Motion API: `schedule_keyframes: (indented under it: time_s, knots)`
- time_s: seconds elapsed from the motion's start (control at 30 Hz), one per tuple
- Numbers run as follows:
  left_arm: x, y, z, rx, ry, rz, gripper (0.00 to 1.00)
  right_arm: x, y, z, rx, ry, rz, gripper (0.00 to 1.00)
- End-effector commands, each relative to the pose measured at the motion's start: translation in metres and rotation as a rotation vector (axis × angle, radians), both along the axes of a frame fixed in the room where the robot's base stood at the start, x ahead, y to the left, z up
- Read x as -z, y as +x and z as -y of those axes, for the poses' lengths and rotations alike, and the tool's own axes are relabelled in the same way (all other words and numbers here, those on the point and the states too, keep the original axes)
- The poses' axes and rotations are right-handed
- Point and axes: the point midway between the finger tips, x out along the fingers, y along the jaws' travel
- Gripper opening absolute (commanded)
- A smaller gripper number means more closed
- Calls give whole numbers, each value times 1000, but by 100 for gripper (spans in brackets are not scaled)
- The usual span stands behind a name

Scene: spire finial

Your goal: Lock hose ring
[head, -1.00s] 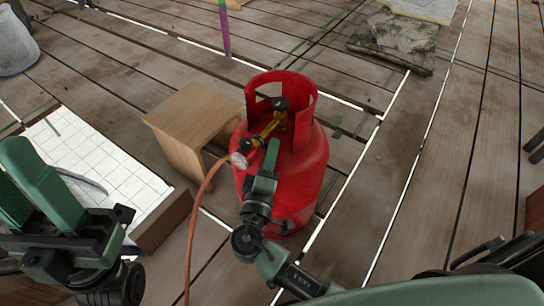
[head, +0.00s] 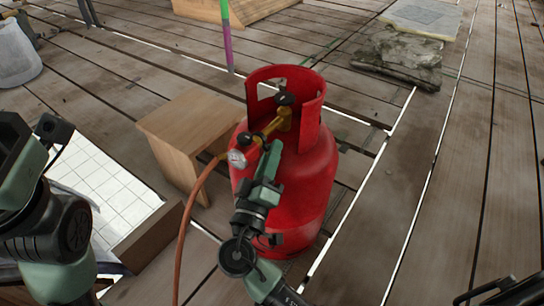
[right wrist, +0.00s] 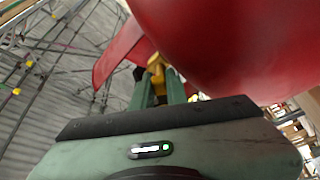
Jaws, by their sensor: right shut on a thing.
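A red gas cylinder (head: 305,185) stands upright on the plank floor. A brass valve (head: 284,118) with a black knob (head: 285,99) sits inside its collar, with a brass fitting and a round gauge (head: 237,158) on its left. An orange-brown hose (head: 192,205) runs down from the fitting. My right gripper (head: 270,150) is at the fitting; in the right wrist view its green fingers (right wrist: 160,90) are shut on the yellow brass part (right wrist: 156,66). The fingers hide the hose ring itself. My left gripper (head: 22,160) is at the left edge, cut off by the frame.
A wooden stool (head: 190,125) stands close to the left of the cylinder. A box with a white tiled inside (head: 100,190) lies at left. A grey stone slab (head: 400,55) lies behind right.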

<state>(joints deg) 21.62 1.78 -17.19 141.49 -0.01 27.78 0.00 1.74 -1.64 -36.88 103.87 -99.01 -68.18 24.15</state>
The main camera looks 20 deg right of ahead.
Motion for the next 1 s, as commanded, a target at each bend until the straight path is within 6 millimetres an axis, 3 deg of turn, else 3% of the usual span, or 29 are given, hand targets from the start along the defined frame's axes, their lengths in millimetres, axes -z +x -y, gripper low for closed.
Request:
schedule_keyframes:
  time_s: [0.27, 0.3, 0.37, 0.4, 0.87, 1.0]
  knots:
    - [0, 0, 0, 0, 0, 1, 36, 2, -1, 0, 1, 2, -4, 0]
    - [0, 0, 0, 0, 0, 1, 36, 2, -1, 0, 1, 2, -4, 17]
    - [0, 0, 0, 0, 0, 1, 36, 2, -1, 0, 1, 2, -4, 34]
    - [0, 0, 0, 0, 1, 1, 36, 2, 0, 0, 1, 2, -4, 36]
    - [0, 1, 0, 0, 0, -2, 36, 1, 0, 0, -1, 0, -3, 36]
    - [-8, 1, 0, 0, -1, -4, 36, -2, 0, 0, -2, -10, -17, 36]
